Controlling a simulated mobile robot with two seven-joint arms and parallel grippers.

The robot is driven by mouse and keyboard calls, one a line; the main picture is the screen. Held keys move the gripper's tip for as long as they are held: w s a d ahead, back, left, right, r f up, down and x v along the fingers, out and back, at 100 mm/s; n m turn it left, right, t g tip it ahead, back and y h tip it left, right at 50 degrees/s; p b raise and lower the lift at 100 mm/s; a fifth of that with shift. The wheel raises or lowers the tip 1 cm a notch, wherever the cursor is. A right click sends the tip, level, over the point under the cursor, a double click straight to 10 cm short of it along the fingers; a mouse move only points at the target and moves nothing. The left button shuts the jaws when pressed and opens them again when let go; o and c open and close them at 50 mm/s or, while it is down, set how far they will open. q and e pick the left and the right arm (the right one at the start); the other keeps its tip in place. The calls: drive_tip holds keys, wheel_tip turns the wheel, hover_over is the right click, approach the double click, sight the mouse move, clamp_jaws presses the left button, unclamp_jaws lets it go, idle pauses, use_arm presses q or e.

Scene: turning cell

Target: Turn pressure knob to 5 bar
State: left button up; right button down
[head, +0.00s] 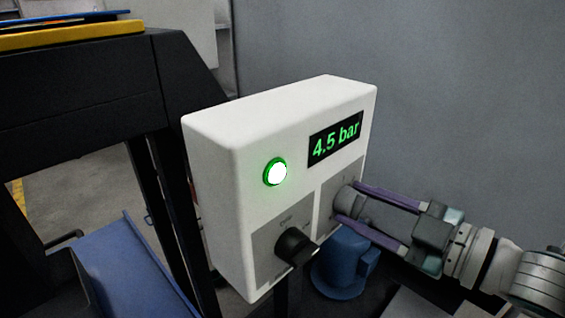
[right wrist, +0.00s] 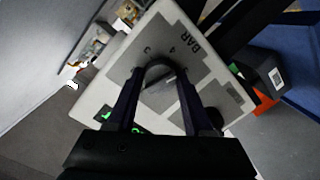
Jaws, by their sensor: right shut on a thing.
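A white control box (head: 220,160) stands in the middle of the head view. Its black display (head: 336,138) reads 4.5 bar in green. The pressure knob (head: 349,203) is on the grey plate below the display and is partly hidden by my fingers. My right gripper (head: 346,205) comes in from the right and is shut on this knob, one finger on each side. In the right wrist view the dark knob (right wrist: 158,72) sits between the fingertips, on a scale plate with numbers and "BAR". My left gripper is not in view.
A lit green button (head: 275,172) and a second black knob (head: 295,246) are on the box's front. A blue rounded object (head: 340,264) is below the right gripper. A black frame (head: 85,115) and a blue surface (head: 125,265) are at the left. A grey wall is behind.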

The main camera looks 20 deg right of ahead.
drive_tip(key=shift+m+y, duration=0.5)
drive_tip(key=shift+m, duration=1.5)
drive_tip(key=shift+c, duration=1.6)
unclamp_jaws()
drive_tip(key=p+v, duration=0.1)
drive_tip(key=v, duration=0.9)
drive_tip(key=shift+w+r, duration=0.1)
drive_tip(key=shift+r, duration=0.05)
